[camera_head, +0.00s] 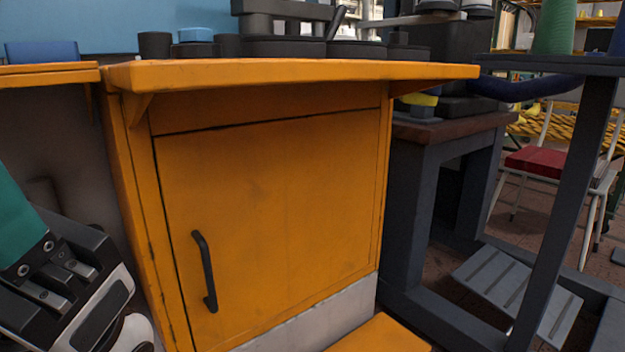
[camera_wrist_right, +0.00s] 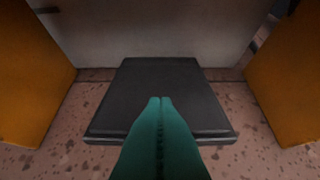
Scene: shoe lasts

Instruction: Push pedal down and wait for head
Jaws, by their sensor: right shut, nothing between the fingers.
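The pedal (camera_wrist_right: 170,85) looks like a flat dark grey pad low on the floor, between two orange side panels in the right wrist view. My right gripper (camera_wrist_right: 160,100) has teal fingers that are shut together and empty. Its fingertips are over the middle of the pad in that view; I cannot tell whether they touch it. The right gripper does not show in the head view. My left gripper (camera_head: 15,225) is at the left edge of the head view, a teal finger part cut off by the frame. I cannot identify the machine head in either view.
An orange cabinet (camera_head: 270,200) with a black handle fills the middle of the head view. Dark parts stand on its top. A grey frame table (camera_head: 405,210) and a slatted grey panel (camera_head: 520,290) stand right. Orange panels (camera_wrist_right: 30,80) flank the pedal.

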